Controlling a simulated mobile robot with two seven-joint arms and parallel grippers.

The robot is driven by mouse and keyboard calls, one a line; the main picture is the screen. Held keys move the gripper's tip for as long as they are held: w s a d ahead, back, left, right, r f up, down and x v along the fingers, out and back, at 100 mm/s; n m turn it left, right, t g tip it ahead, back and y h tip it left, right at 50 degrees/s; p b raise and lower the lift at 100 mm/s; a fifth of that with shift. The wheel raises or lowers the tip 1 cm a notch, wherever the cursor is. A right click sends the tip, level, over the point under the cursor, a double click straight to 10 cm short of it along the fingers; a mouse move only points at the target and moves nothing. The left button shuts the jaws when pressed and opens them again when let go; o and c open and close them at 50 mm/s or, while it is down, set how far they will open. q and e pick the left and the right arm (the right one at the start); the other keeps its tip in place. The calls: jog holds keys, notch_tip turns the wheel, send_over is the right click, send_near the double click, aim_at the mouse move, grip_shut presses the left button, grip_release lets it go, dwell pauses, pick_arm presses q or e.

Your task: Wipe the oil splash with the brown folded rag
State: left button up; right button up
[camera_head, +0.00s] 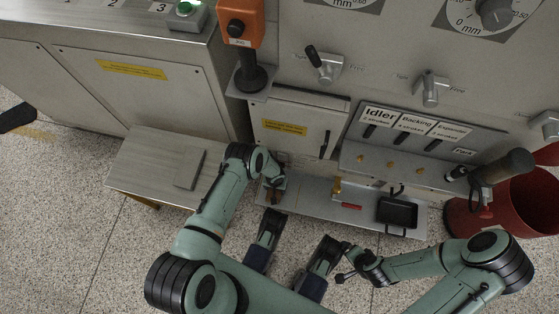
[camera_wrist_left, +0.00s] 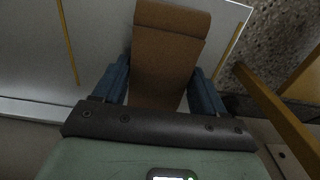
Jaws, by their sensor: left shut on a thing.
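My left gripper (camera_wrist_left: 160,88) is shut on the brown folded rag (camera_wrist_left: 171,45), which sticks out past the blue fingers in the left wrist view. In the head view the left gripper (camera_head: 273,190) is over the left part of the low grey shelf (camera_head: 310,208), and only a small dark brown patch of the rag shows there. I cannot make out an oil splash in either view; it may be hidden by the arm or rag. My right gripper (camera_head: 343,263) is in front of the shelf, away from it, with its fingertips apart and nothing between them.
A black pan (camera_head: 397,212), a red item (camera_head: 351,206) and a small brass fitting (camera_head: 337,187) are on the shelf to the right. A metal bench (camera_head: 150,165) stands left, with a grey plate (camera_head: 190,169). A red bin (camera_head: 520,205) is at the right.

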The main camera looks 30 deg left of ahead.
pick_arm(q)
jog(key=shift+s+a, duration=0.15)
jog(key=shift+a, duration=0.5)
jog(key=shift+r, duration=0.15)
notch_tip(320, 180, up, 3)
jog(key=shift+p, duration=1.15)
jog(key=shift+r+p, duration=0.95)
jog(key=shift+r, duration=0.5)
jog(key=shift+r+p, duration=1.05)
jog(key=shift+r, duration=0.5)
jog(key=shift+f, duration=0.1)
